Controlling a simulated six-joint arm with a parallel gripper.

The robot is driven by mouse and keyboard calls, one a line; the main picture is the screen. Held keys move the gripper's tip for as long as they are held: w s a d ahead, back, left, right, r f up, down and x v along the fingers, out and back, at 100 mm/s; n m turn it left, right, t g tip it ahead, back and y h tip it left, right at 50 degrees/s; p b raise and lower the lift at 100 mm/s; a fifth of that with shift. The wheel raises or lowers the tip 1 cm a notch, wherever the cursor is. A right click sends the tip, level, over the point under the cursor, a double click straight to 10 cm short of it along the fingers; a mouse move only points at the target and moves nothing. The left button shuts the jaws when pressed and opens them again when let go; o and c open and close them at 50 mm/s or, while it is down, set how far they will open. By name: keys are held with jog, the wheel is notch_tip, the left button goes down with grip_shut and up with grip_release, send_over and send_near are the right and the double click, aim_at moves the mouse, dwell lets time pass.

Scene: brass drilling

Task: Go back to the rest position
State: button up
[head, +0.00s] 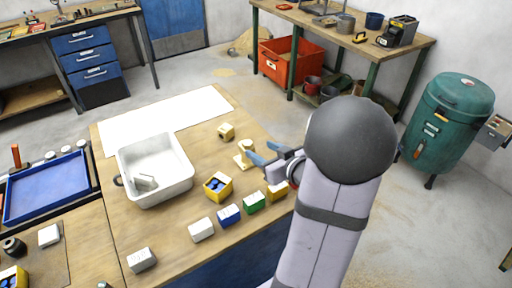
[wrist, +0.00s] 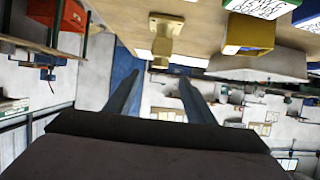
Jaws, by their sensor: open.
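My gripper (head: 262,153) is over the right part of the wooden workbench (head: 190,240), its two blue-grey fingers apart with nothing between them. In the wrist view my gripper (wrist: 160,80) also shows open and empty. A pale yellow, brass-like part with a wide foot (head: 242,160) stands on the bench just left of the fingertips. It also shows in the wrist view (wrist: 165,35), which looks upside down, beyond the fingers. I cannot tell whether a finger touches it.
A white tub (head: 180,185) with a pale block inside stands left. A yellow bin (head: 213,194) holds blue pieces. White (head: 201,230), blue (head: 229,215), green (head: 254,202) and yellow (head: 278,193) boxes line the front. A yellowish block (head: 226,131) sits behind. A white sheet (head: 160,120) is clear.

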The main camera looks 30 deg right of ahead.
jog(key=shift+v, duration=0.8)
jog(key=shift+w, duration=0.1)
